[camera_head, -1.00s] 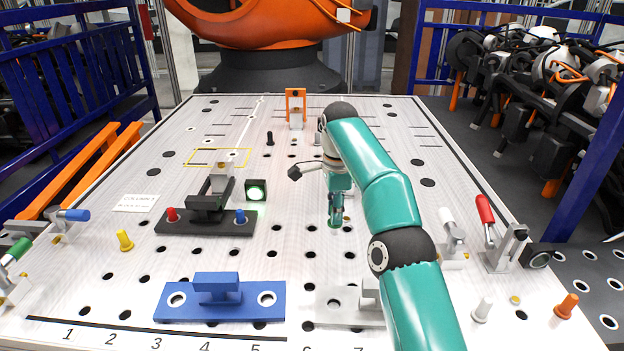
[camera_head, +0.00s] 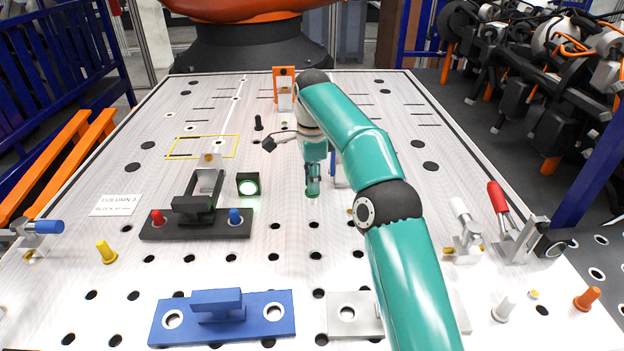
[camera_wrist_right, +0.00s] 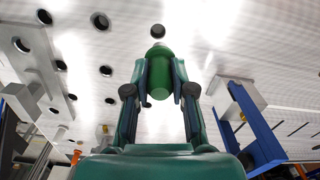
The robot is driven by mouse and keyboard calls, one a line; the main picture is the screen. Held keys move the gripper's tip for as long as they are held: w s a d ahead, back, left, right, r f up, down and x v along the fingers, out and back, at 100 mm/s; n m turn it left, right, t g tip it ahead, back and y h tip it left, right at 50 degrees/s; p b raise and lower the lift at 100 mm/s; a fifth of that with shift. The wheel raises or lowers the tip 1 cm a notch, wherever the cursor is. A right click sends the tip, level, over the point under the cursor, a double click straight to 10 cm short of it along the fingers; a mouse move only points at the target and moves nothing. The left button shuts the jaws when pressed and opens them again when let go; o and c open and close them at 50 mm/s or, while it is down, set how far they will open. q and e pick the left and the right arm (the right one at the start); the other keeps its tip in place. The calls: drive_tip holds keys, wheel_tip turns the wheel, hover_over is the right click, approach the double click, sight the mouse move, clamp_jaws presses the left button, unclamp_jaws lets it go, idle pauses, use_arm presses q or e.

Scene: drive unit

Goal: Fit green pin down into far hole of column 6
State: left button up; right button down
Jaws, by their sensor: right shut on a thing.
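The green pin (camera_wrist_right: 158,50) is between the fingertips of my right gripper (camera_head: 312,184), which is shut on it. In the head view the pin is seen only as a small green end (camera_head: 312,191) at the fingertips. The gripper points down over the perforated table, and the pin looks clear of the surface. A hole (camera_head: 314,225) lies nearer the camera than the fingertips, in a line of holes coming toward the front. My left gripper is not in view.
A black fixture (camera_head: 196,228) with red and blue pins stands left of the gripper, beside a lit green-white box (camera_head: 248,186). A blue plate (camera_head: 270,316) and a grey plate (camera_head: 345,316) lie in front. A blue bracket (camera_wrist_right: 259,138) stands close by the gripper.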

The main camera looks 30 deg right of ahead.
sight(314, 204)
drive_tip(key=shift+s+d, duration=0.1)
drive_tip(key=shift+d, duration=0.1)
drive_tip(key=shift+f, duration=0.9)
wheel_tip(314, 204, down, 3)
drive_tip(key=shift+b, duration=0.95)
drive_tip(key=shift+f+b, duration=0.6)
drive_tip(key=shift+b, duration=0.1)
drive_tip(key=shift+s+a, duration=0.1)
drive_tip(key=shift+f, duration=0.3)
drive_tip(key=shift+f+b, duration=1)
drive_tip(key=shift+f, duration=0.7)
drive_tip(key=shift+f, duration=0.15)
